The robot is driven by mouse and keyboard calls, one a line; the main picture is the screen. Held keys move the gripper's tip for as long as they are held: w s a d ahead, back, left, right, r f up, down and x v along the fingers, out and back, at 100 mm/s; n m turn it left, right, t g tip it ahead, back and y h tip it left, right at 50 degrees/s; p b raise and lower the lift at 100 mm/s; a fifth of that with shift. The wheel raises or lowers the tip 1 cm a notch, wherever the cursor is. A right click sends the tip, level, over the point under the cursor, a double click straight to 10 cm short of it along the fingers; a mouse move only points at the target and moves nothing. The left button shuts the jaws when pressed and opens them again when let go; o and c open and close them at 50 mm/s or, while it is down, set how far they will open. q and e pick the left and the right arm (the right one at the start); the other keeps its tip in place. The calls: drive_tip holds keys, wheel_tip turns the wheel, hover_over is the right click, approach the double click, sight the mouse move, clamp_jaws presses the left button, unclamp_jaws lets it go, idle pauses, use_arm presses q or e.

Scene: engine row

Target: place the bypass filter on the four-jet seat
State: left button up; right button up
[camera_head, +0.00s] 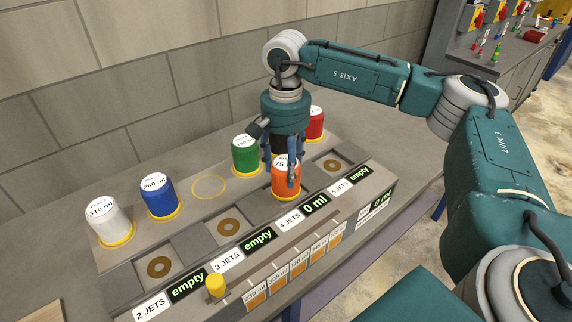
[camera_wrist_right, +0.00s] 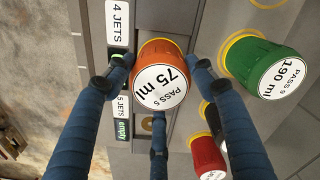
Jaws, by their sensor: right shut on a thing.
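My right gripper (camera_head: 281,170) is shut on an orange filter (camera_head: 285,182) with a white top marked 75 ml. The filter stands upright at the four-jet place, hiding the seat beneath it; the display there reads 0 ml. In the right wrist view, the fingers (camera_wrist_right: 158,95) surround the orange filter (camera_wrist_right: 150,58), whose top reads PASS 5, 75 ml. I cannot tell if its base touches the seat. The two-jet seat (camera_head: 159,267), three-jet seat (camera_head: 228,227) and five-jet seat (camera_head: 333,165) are bare, and their displays read empty. My left gripper is not in view.
Behind the seats stand a white filter (camera_head: 108,220), blue filter (camera_head: 160,196), green filter (camera_head: 246,156), partly hidden black filter (camera_head: 278,146) and red filter (camera_head: 314,124). A yellow ring (camera_head: 208,187) there is empty. A yellow knob (camera_head: 215,285) stands at the front.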

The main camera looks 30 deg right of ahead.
drive_tip(key=shift+f, duration=0.45)
drive_tip(key=shift+f, duration=0.1)
drive_tip(key=o, duration=1.6)
drive_tip(key=shift+c, duration=0.2)
